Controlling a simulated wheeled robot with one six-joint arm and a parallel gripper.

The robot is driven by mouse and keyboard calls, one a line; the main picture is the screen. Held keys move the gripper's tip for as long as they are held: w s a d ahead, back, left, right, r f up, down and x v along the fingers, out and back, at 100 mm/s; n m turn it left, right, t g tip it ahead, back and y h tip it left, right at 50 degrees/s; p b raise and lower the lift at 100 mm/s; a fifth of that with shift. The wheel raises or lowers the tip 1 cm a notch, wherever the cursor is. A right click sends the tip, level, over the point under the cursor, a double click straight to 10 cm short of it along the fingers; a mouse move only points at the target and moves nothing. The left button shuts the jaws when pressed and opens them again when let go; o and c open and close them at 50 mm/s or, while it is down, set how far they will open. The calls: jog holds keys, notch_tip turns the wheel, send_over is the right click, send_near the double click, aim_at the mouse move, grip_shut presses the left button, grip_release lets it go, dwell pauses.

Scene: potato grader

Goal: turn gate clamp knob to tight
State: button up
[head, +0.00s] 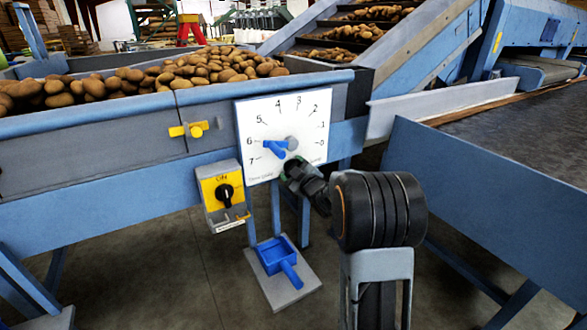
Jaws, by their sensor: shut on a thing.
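The white dial plate (254,110) is fixed to the front of the blue machine, with numbers 0 to 7 around an arc. A blue pointer lever (274,147) reaches left from a grey hub, towards the space between 6 and 7. My gripper (289,170) is at the plate's lower edge, just below the hub, and is shut on the gate clamp knob there. The knob is almost wholly hidden by my gripper; only a bit of green shows at the fingertips. Its turn position cannot be read.
A yellow switch box (208,190) with a black knob, marked ON, hangs left of the plate. A yellow latch (179,131) is on the trough wall. A blue dustpan-like scoop (266,256) lies below. Potatoes (150,77) fill the trough; a conveyor (480,185) stands right.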

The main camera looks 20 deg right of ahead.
jog(key=m+p, duration=0.1)
jog(key=m, duration=0.3)
jog(key=shift+m+p, duration=0.95)
jog(key=shift+m, duration=1.15)
jog(key=o, duration=0.9)
jog(key=shift+s, duration=0.1)
jog(key=s, duration=0.4)
jog(key=s+d+p, duration=0.1)
jog(key=s, duration=0.4)
jog(key=s+p, duration=0.1)
jog(key=s, duration=0.3)
jog(key=shift+s+d, duration=0.3)
